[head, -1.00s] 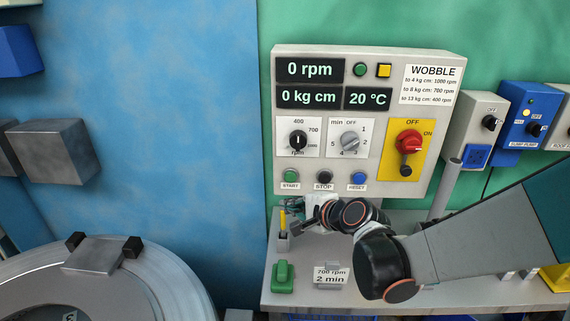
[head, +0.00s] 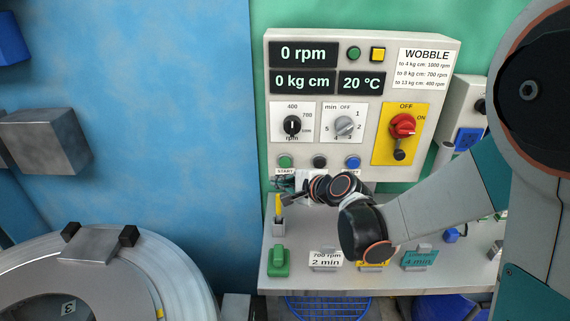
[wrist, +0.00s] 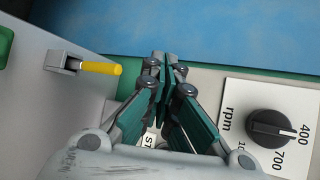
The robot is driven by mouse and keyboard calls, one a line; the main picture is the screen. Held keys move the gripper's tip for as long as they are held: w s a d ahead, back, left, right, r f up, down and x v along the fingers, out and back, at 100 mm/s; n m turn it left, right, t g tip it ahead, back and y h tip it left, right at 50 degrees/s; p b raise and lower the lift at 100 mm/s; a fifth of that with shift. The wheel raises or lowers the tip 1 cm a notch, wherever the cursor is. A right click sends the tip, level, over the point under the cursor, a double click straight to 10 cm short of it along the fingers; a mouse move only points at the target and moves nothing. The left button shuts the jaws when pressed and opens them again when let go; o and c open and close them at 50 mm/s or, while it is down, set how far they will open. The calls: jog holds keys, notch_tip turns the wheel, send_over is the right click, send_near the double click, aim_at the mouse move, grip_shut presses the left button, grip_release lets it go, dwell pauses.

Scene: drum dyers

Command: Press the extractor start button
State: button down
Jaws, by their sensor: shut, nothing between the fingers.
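The extractor's grey control panel (head: 300,180) hangs on the green wall in the head view. Its green start button (head: 285,161) is at the lower left, with the black stop button (head: 320,161) and blue reset button (head: 353,162) to its right. My gripper (head: 284,184) is just below the start button, partly over its label. In the wrist view my gripper (wrist: 165,72) is shut and empty, its fingertips together near the panel edge. There the start label (wrist: 150,138) shows partly between the fingers, and the button is hidden. I cannot tell whether the fingertips touch the panel.
The displays (head: 309,54) read 0 rpm, 0 kg cm and 20 °C. The rpm knob (wrist: 269,128), timer knob (head: 344,126) and red main switch (head: 402,126) are above the buttons. A yellow-handled tool (head: 278,205) stands in a holder on the shelf (head: 300,283), near my gripper.

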aim_at(285, 162)
jog(key=shift+w+d, duration=0.15)
jog(key=shift+w, duration=2.4)
jog(key=shift+w, duration=0.2)
jog(key=shift+w, duration=0.2)
